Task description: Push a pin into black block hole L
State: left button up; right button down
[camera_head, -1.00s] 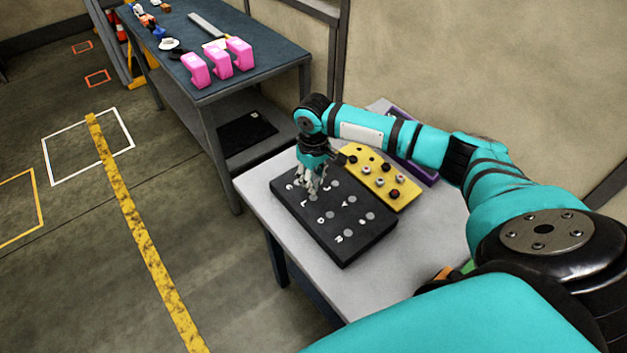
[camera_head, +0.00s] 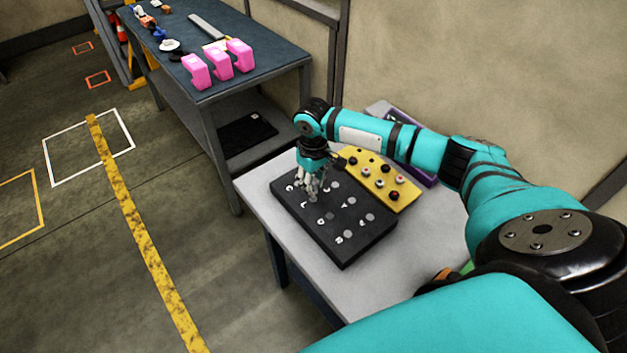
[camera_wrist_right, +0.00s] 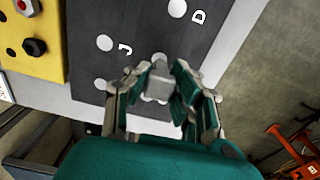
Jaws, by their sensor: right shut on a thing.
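The black block (camera_head: 345,250) lies on the light table, with pale round holes and white letters on its top. My right gripper (camera_head: 312,194) is over its left part, near the letter L. In the right wrist view, the gripper (camera_wrist_right: 160,88) is shut on a grey pin (camera_wrist_right: 158,88), with the black block (camera_wrist_right: 145,40) just beyond. The letters J and D show there; the fingers and pin hide the spot below. I cannot tell whether the pin's tip is in a hole. My left gripper is not in view.
A purple tray (camera_head: 425,177) lies at the wall. A dark workbench (camera_head: 260,75) with pink parts (camera_head: 218,65) stands at the back left.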

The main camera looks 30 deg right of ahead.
jog(key=shift+f, duration=0.2)
jog(key=shift+f+b, duration=0.55)
jog(key=shift+f, duration=0.65)
jog(key=c, duration=1.1)
grip_release()
notch_tip(320, 180, up, 12)
